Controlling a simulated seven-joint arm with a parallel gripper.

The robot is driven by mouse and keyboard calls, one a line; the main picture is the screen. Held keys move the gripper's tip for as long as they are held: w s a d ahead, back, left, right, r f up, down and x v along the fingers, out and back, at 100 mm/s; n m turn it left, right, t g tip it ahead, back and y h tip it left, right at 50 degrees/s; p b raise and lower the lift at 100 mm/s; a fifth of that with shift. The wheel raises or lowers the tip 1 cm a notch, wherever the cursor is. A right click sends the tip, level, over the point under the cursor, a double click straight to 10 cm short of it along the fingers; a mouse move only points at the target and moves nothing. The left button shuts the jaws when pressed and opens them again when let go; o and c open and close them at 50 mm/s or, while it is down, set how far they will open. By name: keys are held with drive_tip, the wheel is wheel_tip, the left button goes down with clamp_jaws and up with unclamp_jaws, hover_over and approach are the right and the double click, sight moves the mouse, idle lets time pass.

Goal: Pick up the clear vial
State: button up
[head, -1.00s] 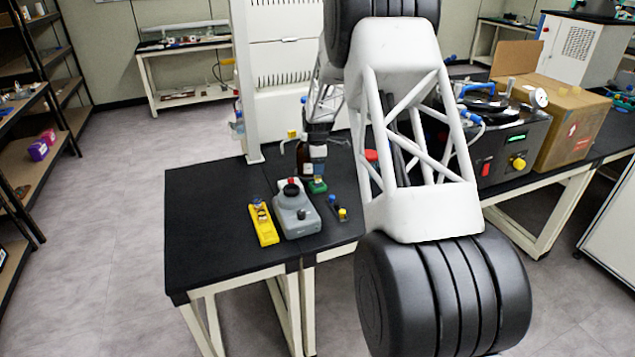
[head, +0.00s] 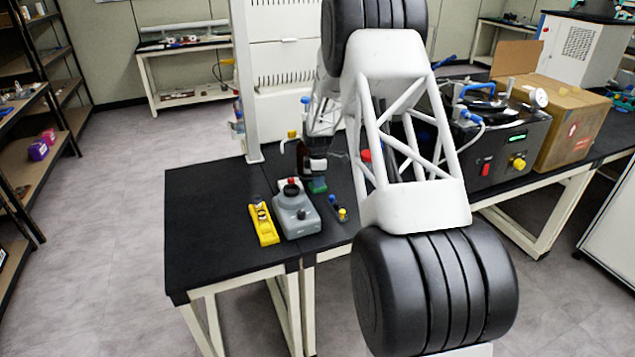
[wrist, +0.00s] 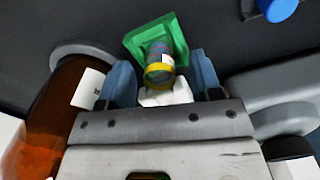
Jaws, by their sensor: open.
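A small clear vial (wrist: 159,66) with a yellow ring around its near end stands on a green square holder (wrist: 176,40) in the wrist view. My gripper (wrist: 163,78) is open, with one blue-grey finger on either side of the vial. I cannot tell whether either finger touches it. In the head view the green holder (head: 318,185) is on the black table, just below my gripper (head: 315,168); the vial is hidden there by the gripper.
A brown bottle (wrist: 48,112) stands close to the left of my gripper. A small blue-and-yellow item (head: 337,208) lies right of the mixer. The table's front left is clear.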

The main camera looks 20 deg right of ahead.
drive_tip(key=shift+c, duration=0.4)
clamp_jaws()
drive_tip(key=shift+r, duration=0.15)
idle(0.4)
drive_tip(key=shift+r, duration=0.55)
drive_tip(key=shift+s+a+r, duration=0.1)
drive_tip(key=shift+s+r, duration=0.1)
drive_tip(key=shift+r, duration=0.35)
drive_tip(key=shift+s+r, duration=0.15)
drive_tip(key=shift+r, duration=0.4)
drive_tip(key=s+a+r, duration=0.1)
drive_tip(key=s+a, duration=0.2)
drive_tip(key=s, duration=1.2)
drive_tip(key=shift+a+r, duration=0.15)
drive_tip(key=shift+r, duration=0.05)
drive_tip(key=shift+w, duration=0.1)
drive_tip(key=w+a+r, duration=0.2)
drive_tip(key=a+r, duration=0.3)
drive_tip(key=r, duration=0.1)
drive_tip(key=w+a+r, duration=0.2)
drive_tip(key=a+r, duration=0.3)
drive_tip(key=r, duration=0.2)
drive_tip(key=shift+w, duration=0.35)
